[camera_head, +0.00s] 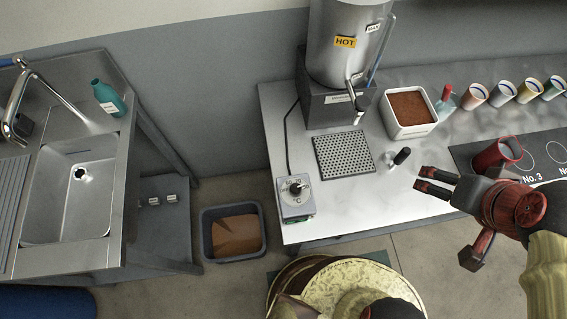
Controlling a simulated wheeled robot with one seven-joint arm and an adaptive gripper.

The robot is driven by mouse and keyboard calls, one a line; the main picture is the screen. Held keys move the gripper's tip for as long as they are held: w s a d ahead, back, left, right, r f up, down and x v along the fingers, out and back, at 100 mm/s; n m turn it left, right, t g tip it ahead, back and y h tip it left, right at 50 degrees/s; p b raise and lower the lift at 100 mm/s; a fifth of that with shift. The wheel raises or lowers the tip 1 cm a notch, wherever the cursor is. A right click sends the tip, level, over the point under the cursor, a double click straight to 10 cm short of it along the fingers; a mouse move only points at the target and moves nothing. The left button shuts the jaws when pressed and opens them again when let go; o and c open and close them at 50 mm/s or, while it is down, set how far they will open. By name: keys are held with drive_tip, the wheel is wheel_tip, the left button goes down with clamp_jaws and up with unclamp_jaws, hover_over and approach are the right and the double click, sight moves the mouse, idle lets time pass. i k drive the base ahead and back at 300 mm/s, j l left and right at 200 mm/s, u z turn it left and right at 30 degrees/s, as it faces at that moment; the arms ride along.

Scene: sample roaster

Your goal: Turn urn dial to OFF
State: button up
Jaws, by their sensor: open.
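The urn (340,50) is a steel cylinder with an orange HOT label, on a dark grey base at the back of the counter. Its dial (295,189) is a dark knob on a small grey control box (297,208) at the counter's front left corner. Small markings surround the knob; which one it points at is too small to tell. A dark cable runs from the box towards the urn. My gripper (446,219), red and black, is open and empty at the right, its fingers spread towards the left. It is well to the right of the dial and touches nothing visible.
A perforated drip plate (343,154), a black-handled tool (399,158) and a white tub of brown grounds (409,111) lie between urn and gripper. A red cup (497,153) stands close behind the gripper. Several cups line the back right. Counter around the control box is mostly clear.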

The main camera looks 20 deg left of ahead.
sight(295, 190)
drive_tip(key=k+j+u, duration=0.1)
drive_tip(key=u, duration=0.3)
drive_tip(key=j+u, duration=0.1)
drive_tip(key=u, duration=0.3)
drive_tip(key=k+j+u, duration=0.1)
drive_tip(key=u, duration=0.25)
drive_tip(key=k, duration=0.35)
